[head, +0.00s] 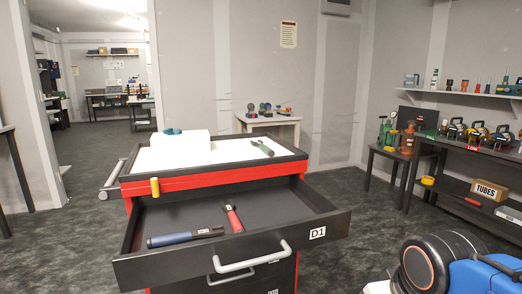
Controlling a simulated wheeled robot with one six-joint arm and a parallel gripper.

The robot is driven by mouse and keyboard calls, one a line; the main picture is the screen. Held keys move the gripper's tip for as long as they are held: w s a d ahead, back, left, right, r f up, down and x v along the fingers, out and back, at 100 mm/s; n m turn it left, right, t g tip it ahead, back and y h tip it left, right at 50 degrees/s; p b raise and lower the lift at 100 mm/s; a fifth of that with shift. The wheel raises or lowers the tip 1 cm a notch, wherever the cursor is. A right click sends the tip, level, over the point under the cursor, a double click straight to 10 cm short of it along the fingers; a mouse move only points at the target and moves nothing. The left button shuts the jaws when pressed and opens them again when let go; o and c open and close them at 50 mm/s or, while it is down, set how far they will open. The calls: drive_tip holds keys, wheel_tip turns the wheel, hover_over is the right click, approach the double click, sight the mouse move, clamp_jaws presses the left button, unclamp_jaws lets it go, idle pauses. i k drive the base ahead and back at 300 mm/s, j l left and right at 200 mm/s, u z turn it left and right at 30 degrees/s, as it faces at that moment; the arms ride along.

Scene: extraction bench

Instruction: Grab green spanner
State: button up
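A green hand tool (262,147), which looks like the green spanner, lies on the white top of the red and black tool cart (215,183), near its right back edge. It is small in the picture and its exact shape is hard to make out. The cart's open drawer (318,234), marked D1, holds a blue-handled tool (184,238) and a red-handled tool (233,217). My gripper is not in view.
A white block (181,146) with a teal item on it stands on the cart's left half. The drawer juts forward. A bench (445,150) with several tools stands at right.

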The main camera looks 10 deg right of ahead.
sight(268, 151)
drive_tip(key=i+l+z, duration=0.1)
drive_tip(key=z, duration=0.25)
drive_tip(key=i+z, duration=0.2)
drive_tip(key=z, duration=0.15)
drive_tip(key=i+z, duration=0.15)
drive_tip(key=z, duration=0.25)
drive_tip(key=i+l+z, duration=0.1)
drive_tip(key=i+z, duration=0.25)
drive_tip(key=i, duration=0.3)
drive_tip(key=i+u, duration=0.45)
drive_tip(key=i, duration=0.3)
drive_tip(key=i+u, duration=0.15)
drive_tip(key=u, duration=0.15)
drive_tip(key=i+l+u, duration=0.1)
drive_tip(key=u, duration=0.15)
